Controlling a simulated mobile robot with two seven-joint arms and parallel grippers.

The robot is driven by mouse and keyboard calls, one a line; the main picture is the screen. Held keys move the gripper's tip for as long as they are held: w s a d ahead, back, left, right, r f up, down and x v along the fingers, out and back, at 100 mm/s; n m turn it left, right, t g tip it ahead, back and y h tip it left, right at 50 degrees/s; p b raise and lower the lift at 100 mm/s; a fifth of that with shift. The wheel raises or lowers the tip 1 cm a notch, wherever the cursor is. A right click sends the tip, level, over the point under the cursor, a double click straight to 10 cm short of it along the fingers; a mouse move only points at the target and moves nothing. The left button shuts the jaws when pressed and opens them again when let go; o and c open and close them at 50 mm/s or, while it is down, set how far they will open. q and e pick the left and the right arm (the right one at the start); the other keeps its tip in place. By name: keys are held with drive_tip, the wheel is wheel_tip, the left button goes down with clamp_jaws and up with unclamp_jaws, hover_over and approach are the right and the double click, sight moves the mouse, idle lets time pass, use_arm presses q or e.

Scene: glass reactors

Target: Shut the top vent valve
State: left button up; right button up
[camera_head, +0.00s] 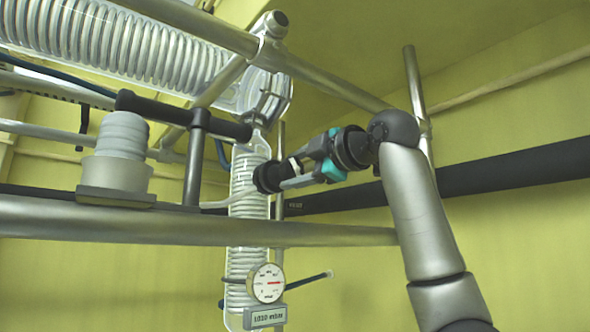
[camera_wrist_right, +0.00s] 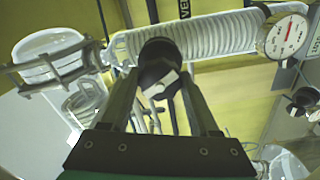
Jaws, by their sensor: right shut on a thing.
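The vent valve shows as a dark round knob (camera_head: 267,177) in front of the vertical coiled glass condenser (camera_head: 247,208) in the head view. In the right wrist view the black knob (camera_wrist_right: 160,60) sits between the fingertips, with a pale patch on its near side. My right gripper (camera_head: 284,179) reaches in from the right and is shut on the knob; its fingers also show in the wrist view (camera_wrist_right: 158,88). The knob's turn position cannot be told. My left gripper is not in view.
A round pressure gauge (camera_head: 267,283) hangs below on the condenser, above a display reading about 1010 mbar (camera_head: 265,317). A metal rail (camera_head: 140,222) crosses in front. A black T-shaped bar (camera_head: 198,123) and a grey ribbed cylinder (camera_head: 122,137) stand at left. A dark pipe (camera_head: 480,173) runs behind.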

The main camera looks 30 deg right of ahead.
drive_tip(key=m, duration=0.3)
drive_tip(key=shift+m, duration=0.4)
drive_tip(key=m, duration=1.1)
drive_tip(key=shift+m, duration=0.3)
drive_tip(key=m+b, duration=0.1)
drive_tip(key=m, duration=0.2)
drive_tip(key=shift+f+m, duration=0.1)
drive_tip(key=shift+m, duration=0.3)
drive_tip(key=m, duration=0.4)
drive_tip(key=shift+b, duration=0.4)
drive_tip(key=m, duration=0.4)
drive_tip(key=shift+b, duration=0.35)
drive_tip(key=m, duration=0.3)
drive_tip(key=shift+m+b, duration=0.3)
drive_tip(key=m, duration=0.6)
drive_tip(key=shift+b, duration=0.3)
drive_tip(key=m, duration=0.6)
drive_tip(key=shift+m, duration=0.4)
drive_tip(key=m+p, duration=0.1)
drive_tip(key=m, duration=0.3)
drive_tip(key=m+p, duration=0.2)
drive_tip(key=m, duration=0.5)
drive_tip(key=shift+m+p, duration=0.3)
drive_tip(key=shift+m, duration=1.8)
